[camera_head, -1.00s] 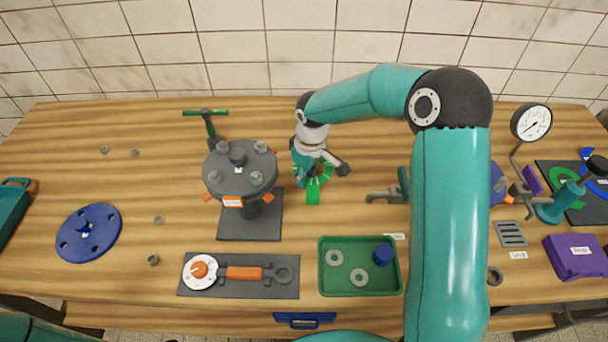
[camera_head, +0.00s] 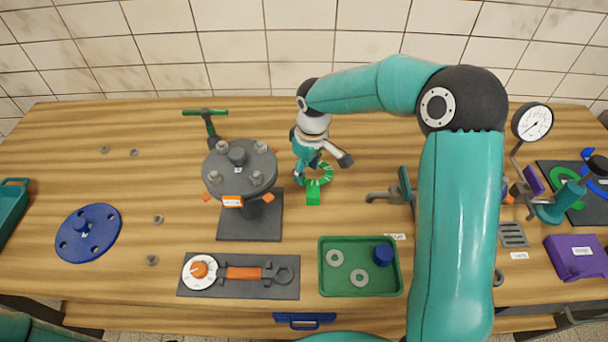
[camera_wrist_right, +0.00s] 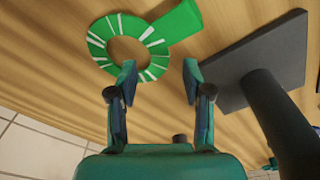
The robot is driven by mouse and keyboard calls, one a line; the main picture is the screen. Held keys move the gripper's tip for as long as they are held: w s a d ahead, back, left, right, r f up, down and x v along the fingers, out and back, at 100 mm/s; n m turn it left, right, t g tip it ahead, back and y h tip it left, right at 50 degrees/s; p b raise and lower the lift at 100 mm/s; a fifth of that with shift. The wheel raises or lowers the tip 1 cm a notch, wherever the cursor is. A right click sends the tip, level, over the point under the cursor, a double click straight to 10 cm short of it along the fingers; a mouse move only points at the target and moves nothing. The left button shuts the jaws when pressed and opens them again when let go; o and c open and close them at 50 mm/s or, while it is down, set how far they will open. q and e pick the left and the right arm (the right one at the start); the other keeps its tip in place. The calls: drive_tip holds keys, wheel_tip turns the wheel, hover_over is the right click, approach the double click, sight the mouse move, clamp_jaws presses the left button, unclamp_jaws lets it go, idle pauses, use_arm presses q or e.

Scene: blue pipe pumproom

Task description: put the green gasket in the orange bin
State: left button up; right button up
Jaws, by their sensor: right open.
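The green gasket (camera_head: 329,178) is a flat ring with white marks and a green block at its edge. It lies on the wooden bench right of the dark flanged fitting. In the right wrist view the gasket (camera_wrist_right: 98,42) is at the upper left, with its block toward the top middle. My right gripper (camera_wrist_right: 160,78) is open and empty. One fingertip overlaps the ring's edge in that view; whether it touches cannot be told. In the head view the right gripper (camera_head: 312,170) partly hides the ring. My left gripper is not in view. No orange bin shows.
The dark flanged fitting (camera_head: 240,172) stands close left of the gasket. A green tray (camera_head: 328,286) with washers and a blue cap is in front. A tap (camera_head: 383,195) stands to the right. A purple box (camera_head: 575,258) is at far right. Bench between gasket and tray is clear.

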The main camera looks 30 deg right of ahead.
wheel_tip(320, 180, up, 8)
drive_tip(key=shift+s, duration=0.3)
drive_tip(key=shift+o, duration=0.4)
drive_tip(key=shift+d+r, duration=0.1)
drive_tip(key=shift+r, duration=0.3)
wheel_tip(320, 180, up, 8)
drive_tip(key=n+g, duration=0.2)
drive_tip(key=n, duration=0.1)
hover_over(321, 164)
drive_tip(key=shift+m+y, duration=0.3)
drive_tip(key=shift+y, duration=0.3)
drive_tip(key=f, duration=0.5)
drive_tip(key=d+f, duration=0.1)
drive_tip(key=f, duration=0.8)
drive_tip(key=shift+w+d+f+b, duration=0.2)
drive_tip(key=shift+w+f+b, duration=0.1)
drive_tip(key=shift+w+f, duration=0.1)
drive_tip(key=shift+a+f, duration=0.1)
drive_tip(key=shift+f, duration=0.5)
drive_tip(key=f, duration=0.1)
drive_tip(key=f+p, duration=0.1)
drive_tip(key=f, duration=0.2)
drive_tip(key=shift+s+a+f, duration=0.25)
drive_tip(key=shift+s+a, duration=0.05)
drive_tip(key=shift+a, duration=0.1)
drive_tip(key=shift+f, duration=0.3)
